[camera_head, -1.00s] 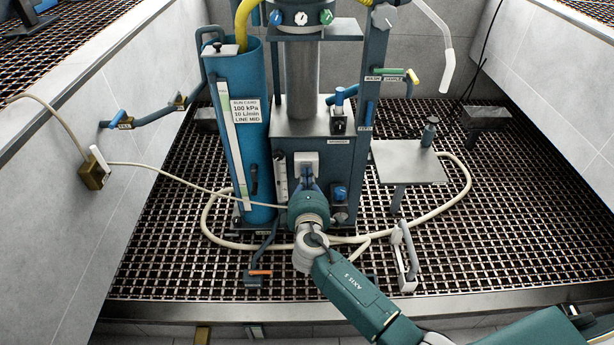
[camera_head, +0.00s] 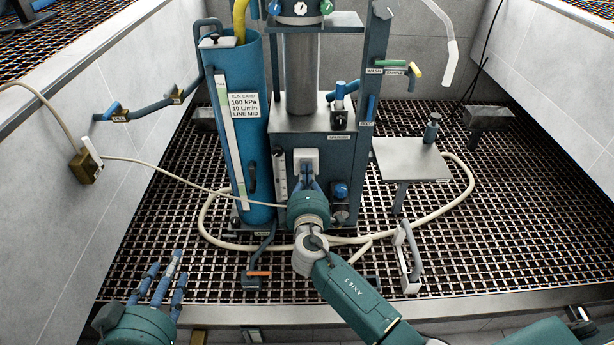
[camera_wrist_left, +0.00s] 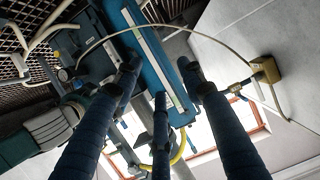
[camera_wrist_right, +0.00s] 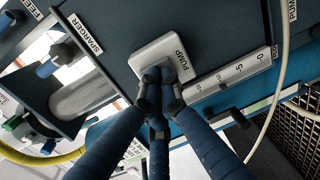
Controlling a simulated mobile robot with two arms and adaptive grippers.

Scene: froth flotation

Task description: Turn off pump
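The pump switch is a white plate (camera_head: 306,158) on the front of the blue-grey flotation machine. In the right wrist view the plate (camera_wrist_right: 160,62) reads PUMP, and its middle is hidden by my fingers. My right gripper (camera_head: 306,180) is in front of the plate. In its wrist view the three fingertips (camera_wrist_right: 160,88) are drawn together at the switch, touching or very close to it. The switch position cannot be told. My left gripper (camera_head: 165,275) is open and empty at the lower left, well apart from the machine. Its spread fingers (camera_wrist_left: 160,100) also show in the left wrist view.
A tall blue cylinder (camera_head: 236,130) with a run card stands left of the switch. A pale cord runs to a brass wall socket (camera_head: 85,167). Hoses lie on the grating. A small metal table (camera_head: 412,160) stands at the right. The grating at the left is open.

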